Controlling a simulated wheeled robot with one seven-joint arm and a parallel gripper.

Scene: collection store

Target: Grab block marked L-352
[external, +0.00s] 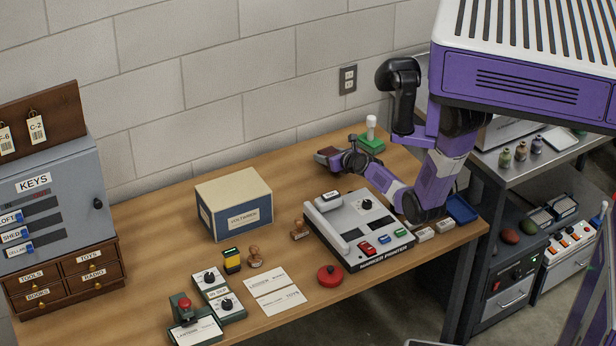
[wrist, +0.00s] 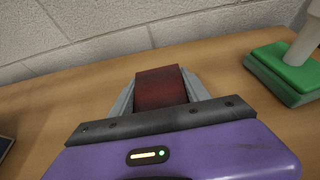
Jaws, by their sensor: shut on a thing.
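My gripper (external: 332,158) is over the back part of the wooden table, left of a green-based item with a white handle (external: 371,142). In the wrist view my gripper (wrist: 161,95) is shut on a dark red block (wrist: 160,86), with a grey finger on each side of it. No marking L-352 can be read on the block's visible faces. I cannot tell whether the block touches the table. The green base (wrist: 284,70) also shows at the right in the wrist view, apart from the block.
A grey device with buttons (external: 345,243) stands in front of my arm. A cream and blue box (external: 234,204) is to the left. Small pale blocks (external: 425,234) and a blue tray (external: 461,209) are at the right. The wall (external: 230,75) is close behind.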

